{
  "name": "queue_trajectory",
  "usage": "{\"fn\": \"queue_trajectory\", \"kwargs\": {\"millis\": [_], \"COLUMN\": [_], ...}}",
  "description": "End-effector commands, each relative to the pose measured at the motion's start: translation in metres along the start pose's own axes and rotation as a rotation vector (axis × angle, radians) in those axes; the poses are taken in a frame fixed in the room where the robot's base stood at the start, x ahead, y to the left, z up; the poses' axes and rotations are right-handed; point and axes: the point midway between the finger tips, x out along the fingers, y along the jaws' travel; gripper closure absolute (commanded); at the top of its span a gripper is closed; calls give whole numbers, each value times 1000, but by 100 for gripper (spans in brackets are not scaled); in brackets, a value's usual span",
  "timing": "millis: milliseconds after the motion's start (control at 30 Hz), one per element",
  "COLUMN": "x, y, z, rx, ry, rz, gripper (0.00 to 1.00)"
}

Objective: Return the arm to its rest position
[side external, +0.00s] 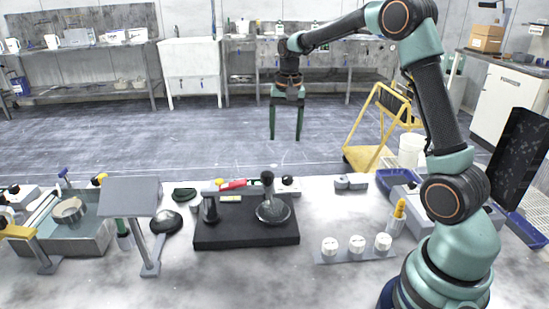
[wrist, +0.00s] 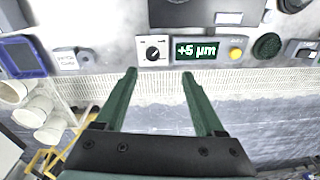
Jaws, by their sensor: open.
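My arm rises from the right side of the bench and reaches left, with the wrist bent downward. My gripper (side external: 286,136) hangs in the air above and behind the black polishing base, well clear of the bench top. Its two green fingers point down, spread apart with nothing between them. The wrist view also shows my gripper (wrist: 159,72) open and empty, with the fingertips apart.
The black base (side external: 246,234) carries a round dark platen (side external: 273,212). White pots (side external: 357,244) stand on a rail near my base. A grey tilted panel (side external: 130,197) and a basin (side external: 92,236) are left. A +5 µm display (wrist: 196,50) shows beyond my fingertips.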

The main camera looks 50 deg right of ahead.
Motion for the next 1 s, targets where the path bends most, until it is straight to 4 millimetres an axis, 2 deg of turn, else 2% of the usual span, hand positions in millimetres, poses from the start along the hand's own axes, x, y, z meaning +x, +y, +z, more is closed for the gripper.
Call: {"fn": "queue_trajectory", "kwargs": {"millis": [33,100,400,567,700,833,1000], "x": [-16,-32,-78,-88,-88,-83,-77], "y": [-3,-5,3,14,25,34,40], "z": [13,30,110,151,183,205,218], "rx": [-50,-122,-425,-584,-715,-811,-878], "ry": [23,51,174,244,305,352,385], "rz": [-17,-37,-113,-151,-180,-199,-212], "gripper": [29,29,29,29,29,29,29]}}
